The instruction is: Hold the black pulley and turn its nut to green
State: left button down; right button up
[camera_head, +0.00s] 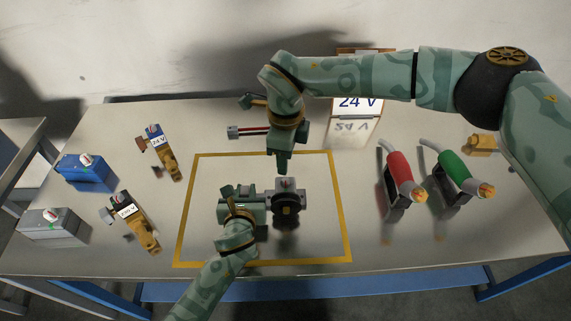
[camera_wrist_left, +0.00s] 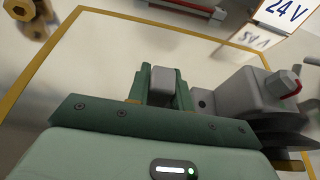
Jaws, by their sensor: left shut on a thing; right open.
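The black pulley (camera_head: 287,204) stands inside the yellow outline on the table, with a grey block on its top side. In the left wrist view its grey body (camera_wrist_left: 243,98) is at the right, with a grey hexagonal nut (camera_wrist_left: 282,83) showing a red mark beside it. The black wheel (camera_wrist_left: 285,142) is partly cut off. My left gripper (camera_head: 243,203) comes in from the front, beside the pulley; in its wrist view the fingers (camera_wrist_left: 160,88) are shut on a grey block of the pulley. My right gripper (camera_head: 283,162) is open, pointing down just behind the pulley.
Red (camera_head: 400,172) and green (camera_head: 455,172) nozzles stand right. A 24 V sign (camera_head: 357,112) and a red bar (camera_head: 249,132) are at the back.

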dwell(0.4)
pick_arm(q)
jog(key=c, duration=1.2)
grip_release()
jog(key=shift+o, duration=0.2)
jog(key=shift+s, duration=0.1)
